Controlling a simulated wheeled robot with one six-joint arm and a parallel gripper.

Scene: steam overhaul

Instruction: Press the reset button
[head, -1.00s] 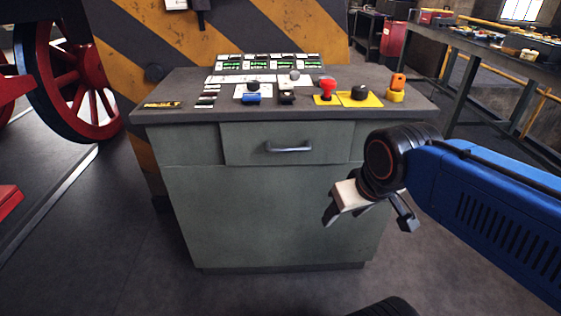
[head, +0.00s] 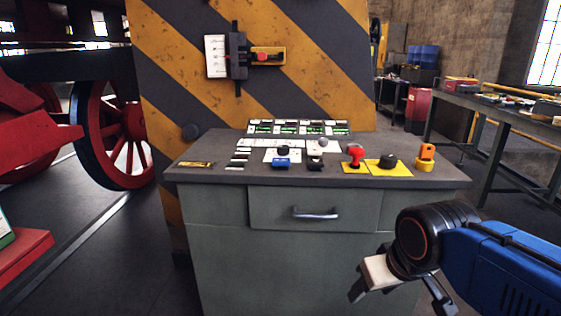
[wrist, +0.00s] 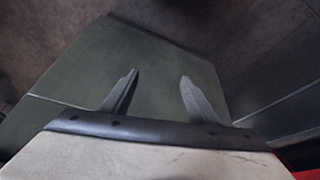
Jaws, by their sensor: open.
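A grey-green console cabinet (head: 225,245) stands in front of me with a row of controls on its dark top. They include a blue control (head: 281,163), a red mushroom button (head: 355,155) on a yellow plate, a black knob (head: 389,161) on a yellow plate, and an orange control (head: 426,153). No reset label is readable, so I cannot tell which control is the reset button. My gripper (head: 401,298) is open and empty, low in front of the cabinet and below its top. In the wrist view the open fingers (wrist: 160,76) show against the greenish cabinet and dark floor.
A lit display panel (head: 298,127) stands at the back of the console top. A striped wall behind bears a yellow box with a red button (head: 267,57). Red wheels (head: 115,145) stand at left, a workbench (head: 500,110) at right. Floor shows left of the cabinet.

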